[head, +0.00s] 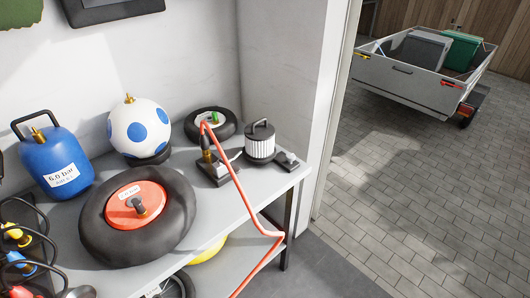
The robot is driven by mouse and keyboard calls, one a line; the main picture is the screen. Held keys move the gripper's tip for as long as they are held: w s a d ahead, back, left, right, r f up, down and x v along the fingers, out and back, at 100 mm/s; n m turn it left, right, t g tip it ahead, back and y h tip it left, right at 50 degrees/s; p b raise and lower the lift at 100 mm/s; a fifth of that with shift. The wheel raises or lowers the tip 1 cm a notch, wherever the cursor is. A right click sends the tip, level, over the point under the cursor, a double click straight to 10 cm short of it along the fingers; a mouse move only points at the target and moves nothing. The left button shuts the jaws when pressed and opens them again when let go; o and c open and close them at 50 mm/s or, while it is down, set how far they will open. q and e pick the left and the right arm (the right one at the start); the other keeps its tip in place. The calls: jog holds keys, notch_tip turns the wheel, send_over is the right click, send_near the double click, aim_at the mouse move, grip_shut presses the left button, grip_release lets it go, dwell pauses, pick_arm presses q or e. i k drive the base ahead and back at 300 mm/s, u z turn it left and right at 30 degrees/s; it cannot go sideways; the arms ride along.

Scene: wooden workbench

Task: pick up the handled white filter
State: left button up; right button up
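The handled white filter (260,146) stands upright near the right end of the grey bench top. It is a short cylinder with white pleated sides, a dark top and a dark loop handle on top. A small dark block with a light part (287,161) sits just to its right. A dark device with a brass fitting (215,167) sits to its left, and a red hose passes in front of the gap between them. Neither of my grippers shows in the head view.
A large black tyre with a red hub (136,215), a blue tank (56,162), a white ball with blue spots (139,127) and a small tyre (194,131) crowd the bench (225,205). The red hose (246,207) hangs over the front edge. Paved floor lies right.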

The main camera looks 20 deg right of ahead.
aim_at(259, 135)
jog(key=k, duration=0.95)
jog(key=z, duration=0.85)
jog(key=i, duration=2.15)
jog(key=u, duration=1.05)
